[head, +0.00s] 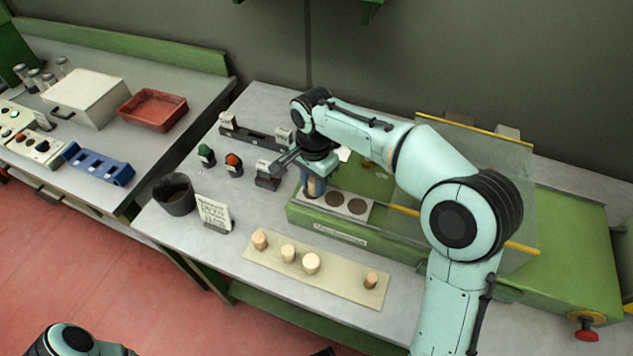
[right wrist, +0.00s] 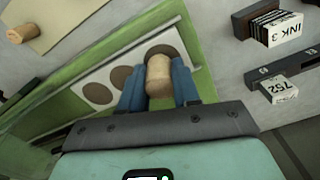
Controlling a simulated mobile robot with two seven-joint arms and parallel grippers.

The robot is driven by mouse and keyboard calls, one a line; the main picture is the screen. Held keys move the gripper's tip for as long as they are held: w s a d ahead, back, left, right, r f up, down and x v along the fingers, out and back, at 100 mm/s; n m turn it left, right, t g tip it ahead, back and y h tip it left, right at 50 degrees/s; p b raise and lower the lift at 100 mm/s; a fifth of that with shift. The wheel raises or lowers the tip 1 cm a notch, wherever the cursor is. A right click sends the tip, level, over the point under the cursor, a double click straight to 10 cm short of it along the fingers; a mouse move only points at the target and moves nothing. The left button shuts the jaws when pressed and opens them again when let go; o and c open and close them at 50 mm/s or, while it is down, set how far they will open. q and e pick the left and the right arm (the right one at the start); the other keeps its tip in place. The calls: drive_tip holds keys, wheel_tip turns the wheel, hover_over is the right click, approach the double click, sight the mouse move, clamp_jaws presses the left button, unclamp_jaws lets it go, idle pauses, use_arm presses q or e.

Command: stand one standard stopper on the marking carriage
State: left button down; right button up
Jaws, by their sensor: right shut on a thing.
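My right gripper (head: 312,186) is shut on a cork stopper, a pale tan cylinder (right wrist: 159,76) between its blue fingers in the right wrist view. The stopper is over the leftmost dark round spot of the marking carriage, a pale plate (head: 357,218) with three dark spots on the green machine. The other two spots look bare. I cannot tell whether the stopper touches the plate. Several more stoppers of differing size, such as a wide one (head: 311,263) and a slim one (head: 371,280), stand on a beige mat (head: 335,289). My left gripper cannot be made out.
A dark cup (head: 175,195) and a written card (head: 213,212) stand at the table's left. Green (head: 206,154) and red (head: 233,163) knobbed items and a black rack (head: 255,137) lie behind. A clear panel (head: 490,180) rises right of the carriage.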

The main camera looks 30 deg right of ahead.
sight(312, 179)
drive_tip(key=shift+w+a+r, duration=0.1)
drive_tip(key=shift+w+a, duration=0.05)
drive_tip(key=shift+a, duration=0.15)
use_arm(q)
drive_tip(key=shift+w+a, duration=0.1)
drive_tip(key=shift+a, duration=0.05)
use_arm(e)
drive_tip(key=o, duration=1)
drive_tip(key=shift+d, duration=0.1)
use_arm(q)
drive_tip(key=w+r+p, duration=0.2)
drive_tip(key=r, duration=0.1)
drive_tip(key=shift+r+p, duration=0.15)
drive_tip(key=shift+p, duration=0.15)
use_arm(e)
wheel_tip(312, 179, up, 12)
drive_tip(key=shift+r, duration=0.1)
use_arm(q)
drive_tip(key=shift+s, duration=0.1)
